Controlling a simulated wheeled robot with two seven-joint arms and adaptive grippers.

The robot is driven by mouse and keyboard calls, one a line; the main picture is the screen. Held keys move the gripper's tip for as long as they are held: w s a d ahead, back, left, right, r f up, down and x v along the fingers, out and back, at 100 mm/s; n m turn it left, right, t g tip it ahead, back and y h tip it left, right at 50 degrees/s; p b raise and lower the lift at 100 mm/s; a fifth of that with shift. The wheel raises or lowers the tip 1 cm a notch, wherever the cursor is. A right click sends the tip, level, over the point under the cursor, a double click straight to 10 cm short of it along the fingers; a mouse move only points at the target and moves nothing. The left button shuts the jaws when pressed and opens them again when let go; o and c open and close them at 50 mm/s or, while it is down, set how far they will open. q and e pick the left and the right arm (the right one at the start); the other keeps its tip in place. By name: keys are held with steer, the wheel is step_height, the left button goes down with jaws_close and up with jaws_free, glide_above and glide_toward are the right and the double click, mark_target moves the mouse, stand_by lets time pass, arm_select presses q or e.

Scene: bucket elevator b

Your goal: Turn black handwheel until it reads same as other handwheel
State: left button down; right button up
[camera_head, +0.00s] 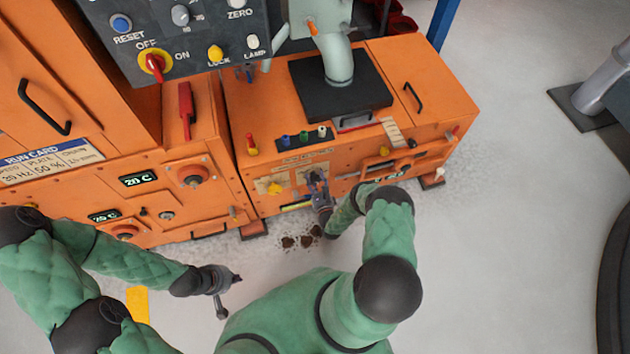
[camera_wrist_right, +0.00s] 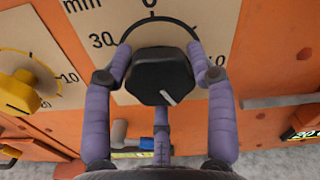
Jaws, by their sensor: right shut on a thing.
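The black handwheel (camera_wrist_right: 160,76) is a faceted knob on a pale dial plate in the right wrist view. The plate shows "0" at the top, "30" on the left and a partly covered "10" on the right. Its white pointer line points to the lower right. My right gripper (camera_wrist_right: 165,62) is shut on it, one finger at each side. In the head view this gripper (camera_head: 318,182) mostly hides the wheel. The yellow handwheel (camera_wrist_right: 20,92) is at the left, cut off by the frame; its reading is unclear. It also shows in the head view (camera_head: 275,188). My left gripper (camera_head: 230,293) is open and empty above the floor.
The handwheels sit on the front of an orange machine (camera_head: 420,75). A grey control panel (camera_head: 190,35) overhangs at the upper left. Small brown clumps (camera_head: 300,241) lie on the floor below. Open grey floor (camera_head: 500,240) extends to the right.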

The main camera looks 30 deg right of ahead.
steer(key=shift+n, duration=0.6)
steer(key=o, duration=1.2)
steer(key=shift+w, duration=0.1)
steer(key=v, duration=1.2)
